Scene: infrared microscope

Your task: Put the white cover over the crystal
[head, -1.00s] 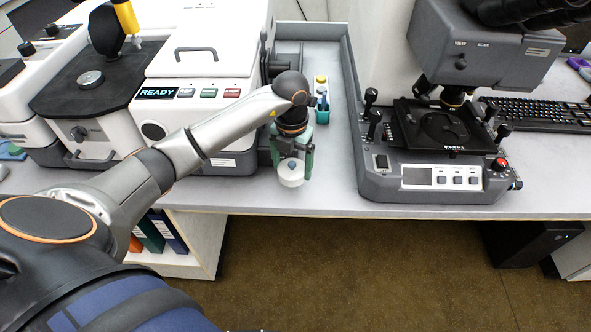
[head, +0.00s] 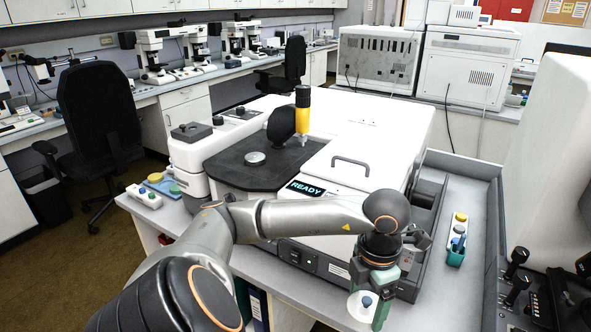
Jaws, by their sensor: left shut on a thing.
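The white cover (head: 357,309), a small round piece with a blue knob on top, is held in my left gripper (head: 368,302). The gripper points down and is shut on it at the bench's front edge, in front of the white instrument with the READY display (head: 306,188). On that instrument's black stage (head: 232,172) lies a small round metal disc (head: 255,158), below and left of a yellow-and-black upright part (head: 303,112). I cannot make out the crystal for certain. My right gripper is not in view.
The instrument's white lid with a grey handle (head: 351,163) stands behind my left forearm. A green holder (head: 456,256) with blue items stands on the grey bench to the right. Black microscope controls (head: 515,262) are at the far right.

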